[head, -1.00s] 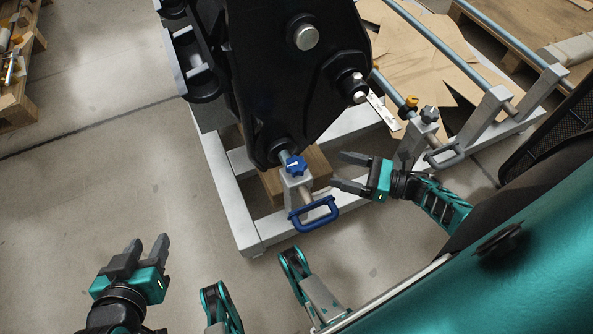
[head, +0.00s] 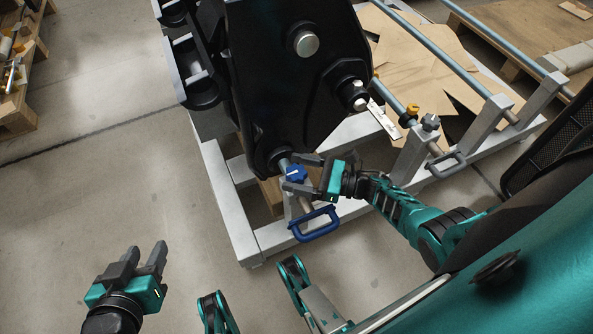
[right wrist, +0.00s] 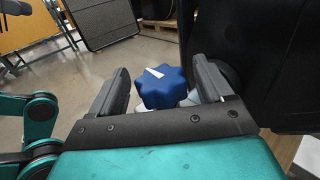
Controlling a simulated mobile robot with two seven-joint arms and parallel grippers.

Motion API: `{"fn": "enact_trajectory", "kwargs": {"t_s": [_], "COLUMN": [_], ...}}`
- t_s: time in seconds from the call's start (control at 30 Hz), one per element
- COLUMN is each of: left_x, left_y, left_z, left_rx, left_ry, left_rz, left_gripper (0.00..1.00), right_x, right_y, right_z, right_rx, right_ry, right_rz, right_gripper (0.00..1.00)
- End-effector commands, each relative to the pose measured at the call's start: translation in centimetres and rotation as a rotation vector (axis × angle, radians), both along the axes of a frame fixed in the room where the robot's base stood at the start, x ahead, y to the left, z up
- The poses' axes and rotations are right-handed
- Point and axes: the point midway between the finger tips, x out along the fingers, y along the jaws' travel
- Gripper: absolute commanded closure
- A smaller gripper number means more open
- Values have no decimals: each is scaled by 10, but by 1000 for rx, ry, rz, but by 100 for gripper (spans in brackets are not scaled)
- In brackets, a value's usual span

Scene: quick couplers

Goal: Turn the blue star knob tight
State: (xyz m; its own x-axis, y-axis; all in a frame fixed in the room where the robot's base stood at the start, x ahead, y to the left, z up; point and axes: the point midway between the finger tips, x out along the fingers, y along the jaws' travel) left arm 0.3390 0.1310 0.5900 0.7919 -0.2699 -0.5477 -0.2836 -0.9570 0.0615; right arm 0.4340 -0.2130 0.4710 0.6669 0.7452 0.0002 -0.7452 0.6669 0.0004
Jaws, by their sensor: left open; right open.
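The blue star knob (head: 296,173) sits on top of a grey post on the light grey frame, beside the black coupler. It has a white pointer mark on top. In the right wrist view the knob (right wrist: 163,87) lies between the two open fingers, with a gap on each side. My right gripper (head: 300,174) is open, with its fingers reaching around the knob from the right; the head view does not show contact. My left gripper (head: 148,254) is open and empty over the floor at the lower left, far from the knob.
A blue handle (head: 315,224) sticks out just below the knob. The large black coupler (head: 290,90) stands right behind it. A grey knob (head: 430,122) and a grey handle (head: 446,165) are on the frame (head: 228,205) to the right.

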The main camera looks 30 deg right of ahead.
Motion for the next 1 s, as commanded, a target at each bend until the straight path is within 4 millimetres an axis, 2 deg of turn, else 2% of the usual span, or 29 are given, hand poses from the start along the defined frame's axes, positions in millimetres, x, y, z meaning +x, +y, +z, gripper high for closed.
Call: {"fn": "enact_trajectory", "kwargs": {"t_s": [0.37, 0.9, 1.0], "left_x": [-4, -3, -2], "left_y": [0, 0, 0], "left_z": [-4, -3, -2], "left_rx": [1, 0, 0], "left_ry": [12, 10, 6], "left_rz": [1, 0, 1], "left_gripper": [57, 57, 57], "right_x": [4, 4, 3], "right_y": [4, 4, 4], "right_z": [0, 0, 0], "right_rx": [-1, -1, -1], "right_ry": [0, 1, 1], "right_rz": [-1, -1, -7], "right_gripper": [20, 72, 72]}}
